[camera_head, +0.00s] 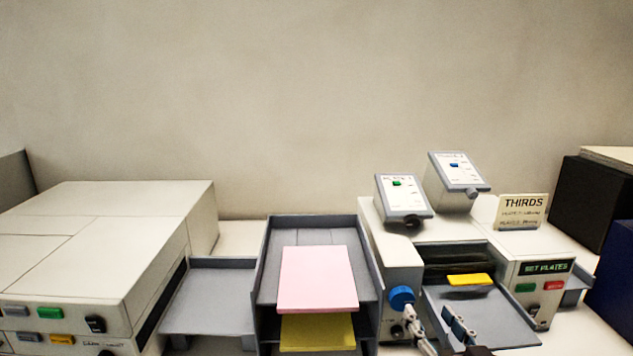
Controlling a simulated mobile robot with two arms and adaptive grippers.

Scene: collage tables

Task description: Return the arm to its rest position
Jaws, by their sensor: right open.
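My right gripper (458,325) is open and shows at the lower edge of the picture, over the grey tray at the front of the white machine (398,258). It is just right of the machine's blue knob (402,297), and I see nothing between its fingers. Part of my right arm shows beside it, and the rest is cut off by the lower edge. My left gripper is not in view.
A grey stacked tray (265,272) holds a pink sheet stack (318,279) above a yellow one (318,331). A large white machine (110,240) stands at left. A yellow piece (469,280) lies in the right machine's opening. Dark boxes (590,200) stand at far right.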

